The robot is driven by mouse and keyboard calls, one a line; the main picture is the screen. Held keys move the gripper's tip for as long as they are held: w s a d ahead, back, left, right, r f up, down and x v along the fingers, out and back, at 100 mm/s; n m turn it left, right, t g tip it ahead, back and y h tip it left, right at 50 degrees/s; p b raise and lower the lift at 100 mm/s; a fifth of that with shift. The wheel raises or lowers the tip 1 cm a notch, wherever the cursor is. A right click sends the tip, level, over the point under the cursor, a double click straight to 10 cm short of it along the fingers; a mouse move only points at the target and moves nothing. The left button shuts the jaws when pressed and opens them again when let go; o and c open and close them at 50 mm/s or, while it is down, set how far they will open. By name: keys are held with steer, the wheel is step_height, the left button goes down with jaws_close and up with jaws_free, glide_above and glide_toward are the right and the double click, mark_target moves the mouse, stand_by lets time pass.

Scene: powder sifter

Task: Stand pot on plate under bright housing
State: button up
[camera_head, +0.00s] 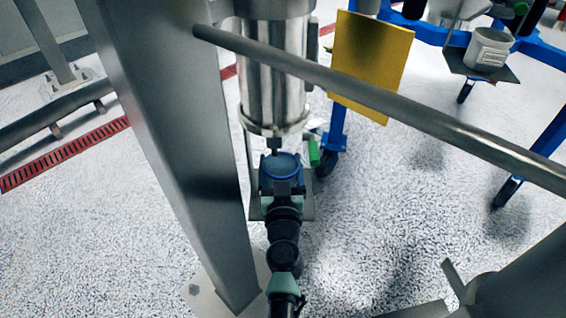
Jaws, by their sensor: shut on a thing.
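The bright housing (275,75) is a shiny steel cylinder in the upper middle, with a narrow outlet at its lower end. A blue round pot (281,165) is below that outlet. My gripper (283,187) is shut on the pot from the near side and hides part of it. A grey plate (308,206) shows at both sides of my gripper, below the pot. I cannot tell whether the pot touches the plate.
A grey post (180,150) stands close on the left, and a steel rail (400,112) crosses in front. A white pot (488,48) stands on another plate at upper right. A yellow panel (370,65) and blue wheeled frame (333,130) stand behind.

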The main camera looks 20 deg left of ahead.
steer(key=shift+f+b, duration=0.55)
steer(key=shift+b, duration=0.1)
steer(key=o, duration=1.2)
steer(key=shift+c, duration=0.2)
steer(key=v, duration=1.3)
